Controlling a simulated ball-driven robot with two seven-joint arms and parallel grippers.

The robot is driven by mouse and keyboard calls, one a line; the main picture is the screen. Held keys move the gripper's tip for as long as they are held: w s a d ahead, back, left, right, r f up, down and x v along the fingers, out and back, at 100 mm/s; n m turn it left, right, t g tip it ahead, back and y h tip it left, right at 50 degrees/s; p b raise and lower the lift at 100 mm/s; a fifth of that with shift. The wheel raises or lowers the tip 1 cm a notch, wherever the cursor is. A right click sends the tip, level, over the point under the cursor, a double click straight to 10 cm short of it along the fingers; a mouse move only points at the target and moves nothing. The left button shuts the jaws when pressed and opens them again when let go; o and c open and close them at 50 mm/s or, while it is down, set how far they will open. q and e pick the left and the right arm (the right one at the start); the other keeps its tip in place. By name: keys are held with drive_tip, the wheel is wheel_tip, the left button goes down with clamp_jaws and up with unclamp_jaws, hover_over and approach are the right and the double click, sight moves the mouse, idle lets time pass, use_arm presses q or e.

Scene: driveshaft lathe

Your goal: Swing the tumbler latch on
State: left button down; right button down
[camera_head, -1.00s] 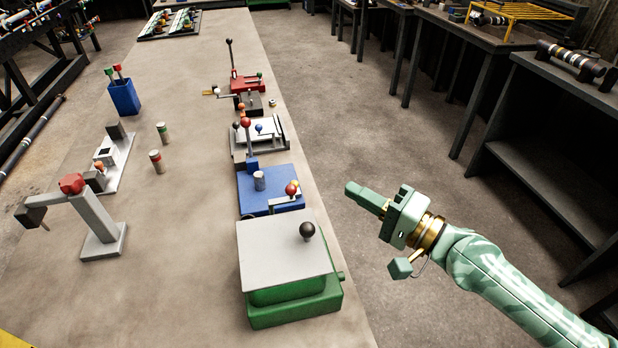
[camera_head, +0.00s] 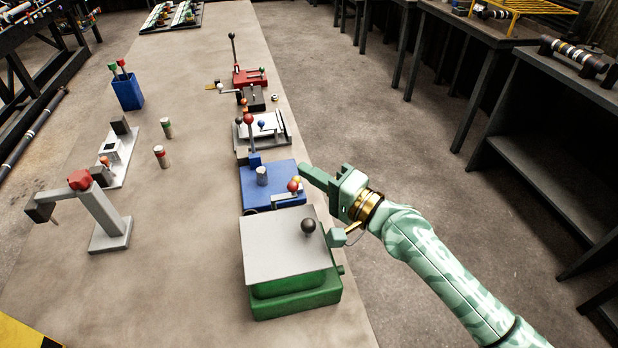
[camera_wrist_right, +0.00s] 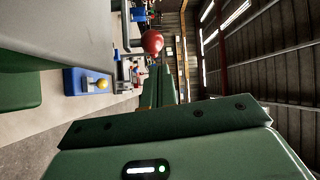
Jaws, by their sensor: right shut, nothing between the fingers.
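A blue fixture (camera_head: 258,186) stands near the right edge of the bench, with a grey cylinder (camera_head: 262,176) on top. At its front right corner is a small lever with a red ball (camera_head: 293,186) and a yellow ball (camera_head: 297,180). I cannot tell for sure which part is the tumbler latch. My right gripper (camera_head: 306,172) is shut and empty, just right of the blue fixture and the balls, apparently apart from them. In the right wrist view the red ball (camera_wrist_right: 152,42) is ahead of the fingers and a yellow ball (camera_wrist_right: 102,84) sits on a blue part. My left gripper is out of view.
A green box with a grey top plate (camera_head: 280,250) and black knob (camera_head: 308,225) stands in front, close to my right wrist. Behind the blue fixture are a white slide unit (camera_head: 270,140) and a red vise-like unit (camera_head: 250,78).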

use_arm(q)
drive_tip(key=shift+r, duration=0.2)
use_arm(e)
drive_tip(key=shift+s+a, duration=0.3)
drive_tip(key=shift+s, duration=0.6)
